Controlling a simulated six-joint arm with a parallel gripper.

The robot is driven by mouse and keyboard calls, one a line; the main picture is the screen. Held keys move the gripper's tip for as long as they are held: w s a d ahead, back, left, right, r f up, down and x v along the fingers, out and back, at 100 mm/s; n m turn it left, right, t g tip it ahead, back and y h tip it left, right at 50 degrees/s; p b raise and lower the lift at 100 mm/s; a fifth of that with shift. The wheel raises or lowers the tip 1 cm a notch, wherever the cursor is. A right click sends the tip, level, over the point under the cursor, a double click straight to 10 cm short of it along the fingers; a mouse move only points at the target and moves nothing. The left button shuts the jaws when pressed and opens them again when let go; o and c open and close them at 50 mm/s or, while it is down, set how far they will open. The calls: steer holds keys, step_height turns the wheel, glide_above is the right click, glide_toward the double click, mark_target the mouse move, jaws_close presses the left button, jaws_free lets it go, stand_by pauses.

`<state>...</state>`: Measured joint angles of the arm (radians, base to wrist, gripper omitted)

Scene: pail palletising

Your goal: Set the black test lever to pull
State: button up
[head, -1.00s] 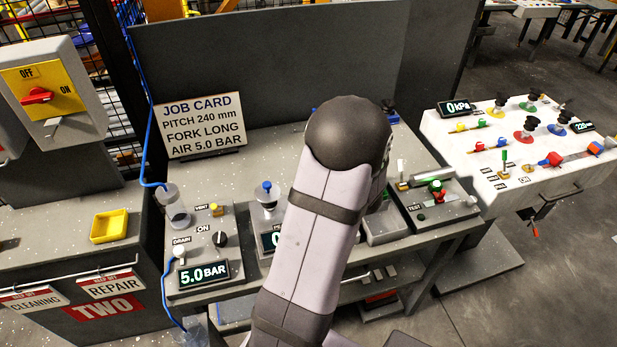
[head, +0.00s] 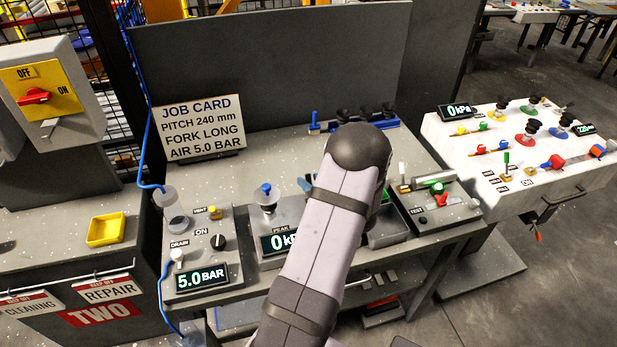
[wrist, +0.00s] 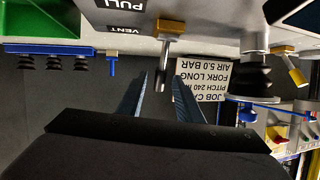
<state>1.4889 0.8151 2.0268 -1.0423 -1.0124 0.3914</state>
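In the wrist view, a short lever (wrist: 162,77) with a dark shaft hangs from a brass-coloured base (wrist: 171,26), beside labels reading PULL (wrist: 118,3) and VENT (wrist: 125,30). My gripper (wrist: 163,84) is open. Its two blue-grey fingers stand apart, one on each side of the lever's end in the picture; I cannot tell whether either touches it. The lever points towards the gripper. In the head view my arm hides the gripper and this lever.
A blue lever (wrist: 113,66) and a row of black cups (wrist: 67,62) stand to one side in the wrist view. A black bellows cup (wrist: 252,75) and a brass lever (wrist: 291,68) are on the other.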

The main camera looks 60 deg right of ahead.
steer(key=shift+x, duration=1.15)
steer(key=shift+c, duration=0.3)
steer(key=shift+s, duration=0.1)
jaws_close()
